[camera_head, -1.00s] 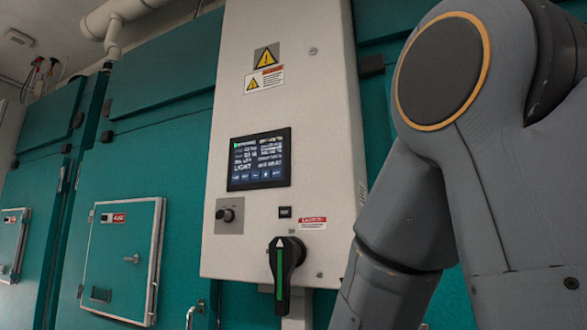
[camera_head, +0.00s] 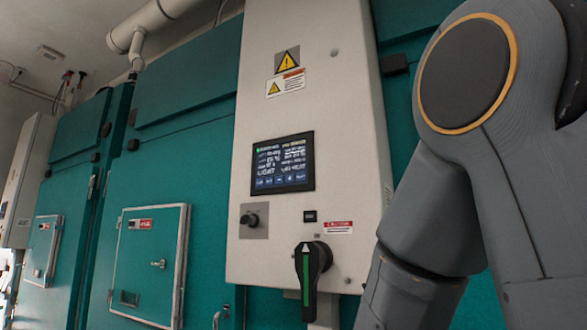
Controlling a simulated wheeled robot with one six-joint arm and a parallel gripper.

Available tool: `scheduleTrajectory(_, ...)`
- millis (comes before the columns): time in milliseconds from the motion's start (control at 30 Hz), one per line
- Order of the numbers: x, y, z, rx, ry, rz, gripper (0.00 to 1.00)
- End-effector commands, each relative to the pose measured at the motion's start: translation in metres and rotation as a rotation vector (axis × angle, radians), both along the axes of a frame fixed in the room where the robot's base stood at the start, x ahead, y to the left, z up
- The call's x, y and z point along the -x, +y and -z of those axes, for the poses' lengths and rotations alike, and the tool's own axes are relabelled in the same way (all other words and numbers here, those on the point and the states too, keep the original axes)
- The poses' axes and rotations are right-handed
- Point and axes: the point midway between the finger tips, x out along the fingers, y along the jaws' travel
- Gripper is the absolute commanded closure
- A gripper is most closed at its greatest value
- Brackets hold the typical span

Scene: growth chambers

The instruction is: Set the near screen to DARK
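The near screen (camera_head: 283,162) is a dark panel on the front of a pale control box (camera_head: 343,104). Its large text appears to read LIGHT, with a row of small blue buttons along its bottom edge; the smaller text is too blurred to read. My arm fills the right side of the view, but my gripper is out of frame.
Teal chambers with small hatches (camera_head: 150,264) line the wall to the left. A second pale box (camera_head: 22,185) stands at the far left edge. White pipework (camera_head: 160,18) runs above. My arm covers the area right of the control box.

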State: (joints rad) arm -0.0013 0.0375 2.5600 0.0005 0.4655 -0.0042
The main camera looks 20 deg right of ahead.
Motion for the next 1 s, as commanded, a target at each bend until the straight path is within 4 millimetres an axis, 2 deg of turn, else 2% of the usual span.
scheduleTrajectory(33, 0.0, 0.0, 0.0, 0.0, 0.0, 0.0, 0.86)
scheduleTrajectory(100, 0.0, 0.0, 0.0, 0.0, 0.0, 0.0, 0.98)
scheduleTrajectory(133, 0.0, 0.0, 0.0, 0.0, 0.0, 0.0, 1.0)
scheduleTrajectory(1000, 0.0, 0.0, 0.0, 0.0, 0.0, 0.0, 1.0)
